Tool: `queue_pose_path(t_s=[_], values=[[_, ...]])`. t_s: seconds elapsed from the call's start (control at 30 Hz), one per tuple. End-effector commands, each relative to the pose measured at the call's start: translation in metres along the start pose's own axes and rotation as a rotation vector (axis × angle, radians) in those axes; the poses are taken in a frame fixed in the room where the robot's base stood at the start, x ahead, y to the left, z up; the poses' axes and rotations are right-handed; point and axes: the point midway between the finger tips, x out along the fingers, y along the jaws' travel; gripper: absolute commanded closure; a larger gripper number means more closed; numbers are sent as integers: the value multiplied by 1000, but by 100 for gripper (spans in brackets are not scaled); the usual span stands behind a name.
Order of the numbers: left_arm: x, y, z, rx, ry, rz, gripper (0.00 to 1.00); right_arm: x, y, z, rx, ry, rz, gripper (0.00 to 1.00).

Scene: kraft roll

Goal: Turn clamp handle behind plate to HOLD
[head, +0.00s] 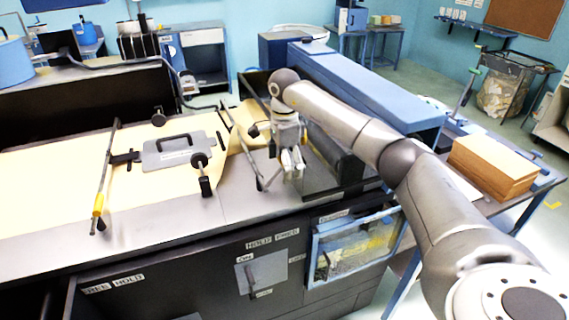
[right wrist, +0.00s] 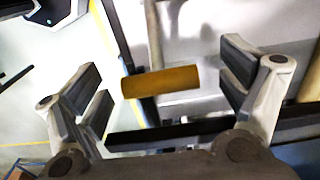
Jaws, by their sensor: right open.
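My right gripper (head: 292,163) hangs over the machine top near its front edge, pointing down. In the right wrist view its jaws (right wrist: 166,78) are open, one on each side of a yellow cylindrical grip (right wrist: 160,81). I cannot tell whether they touch it; gaps show on both sides. In the head view a lever rod (head: 246,147) stands just left of my right gripper; its lower end is partly hard to make out. Another lever with a yellow grip (head: 98,205) is at the left. A grey plate (head: 168,152) with a black handle lies between them. My left gripper is not in view.
A black knob and grip (head: 205,186) stand right of the plate. HOLD and FREE labels (head: 272,239) are on the dark front panel. A blue-framed window (head: 355,247) and a long blue cover (head: 370,90) are nearby. A cardboard stack (head: 492,165) sits at the right.

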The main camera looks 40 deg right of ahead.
Motion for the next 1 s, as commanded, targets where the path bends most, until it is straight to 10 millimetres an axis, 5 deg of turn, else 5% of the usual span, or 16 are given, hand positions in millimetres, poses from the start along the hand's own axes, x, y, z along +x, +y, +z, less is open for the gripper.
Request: queue_pose_path(t_s=[0.57, 1.0], values=[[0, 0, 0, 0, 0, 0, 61, 0, 0, 0, 0, 0, 1, 75], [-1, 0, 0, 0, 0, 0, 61, -4, 0, 4, 1, -2, 1, 75]])
